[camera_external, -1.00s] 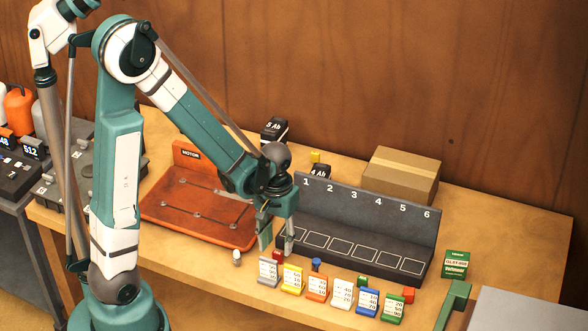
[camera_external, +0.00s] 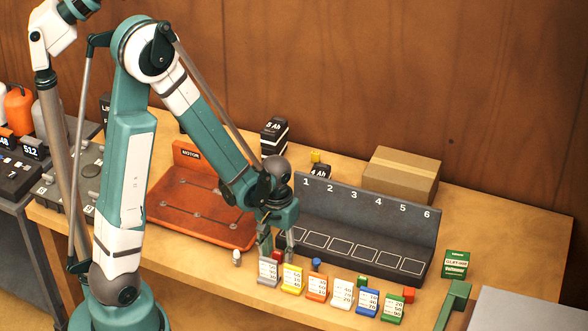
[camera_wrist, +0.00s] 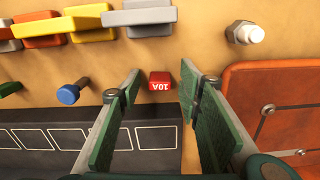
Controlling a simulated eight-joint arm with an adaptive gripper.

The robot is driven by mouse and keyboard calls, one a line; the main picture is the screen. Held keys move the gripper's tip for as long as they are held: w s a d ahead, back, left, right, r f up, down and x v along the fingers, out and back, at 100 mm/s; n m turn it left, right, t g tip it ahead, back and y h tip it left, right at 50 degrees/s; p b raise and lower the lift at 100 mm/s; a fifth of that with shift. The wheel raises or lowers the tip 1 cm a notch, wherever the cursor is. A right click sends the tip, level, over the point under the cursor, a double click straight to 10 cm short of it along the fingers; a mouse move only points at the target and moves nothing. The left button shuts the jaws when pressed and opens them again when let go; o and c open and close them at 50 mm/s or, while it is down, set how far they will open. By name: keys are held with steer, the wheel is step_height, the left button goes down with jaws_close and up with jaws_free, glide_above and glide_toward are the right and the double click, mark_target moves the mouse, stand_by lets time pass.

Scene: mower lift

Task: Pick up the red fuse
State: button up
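A small red fuse (camera_wrist: 160,82) marked 10A is on the bench in the wrist view. It lies between the two green-padded fingers of my gripper (camera_wrist: 160,90), with a gap on each side. In the external view the red fuse (camera_external: 276,254) shows partly, behind the grey label stand at the left end of the row. My gripper (camera_external: 277,247) is open and low over it there, pointing down.
Grey (camera_external: 269,271), yellow (camera_external: 292,278) and other label stands line the front. A dark rack (camera_external: 368,215) numbered 1 to 6 stands behind. A blue-headed peg (camera_wrist: 68,95), a white-topped bolt (camera_wrist: 245,33) and the orange motor tray (camera_wrist: 285,110) are close to my fingers.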

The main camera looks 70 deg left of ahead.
mark_target(277, 252)
steer(key=c, duration=0.7)
steer(key=shift+r, duration=0.1)
steer(key=shift+r+p, duration=0.7)
steer(key=shift+r, duration=4.2)
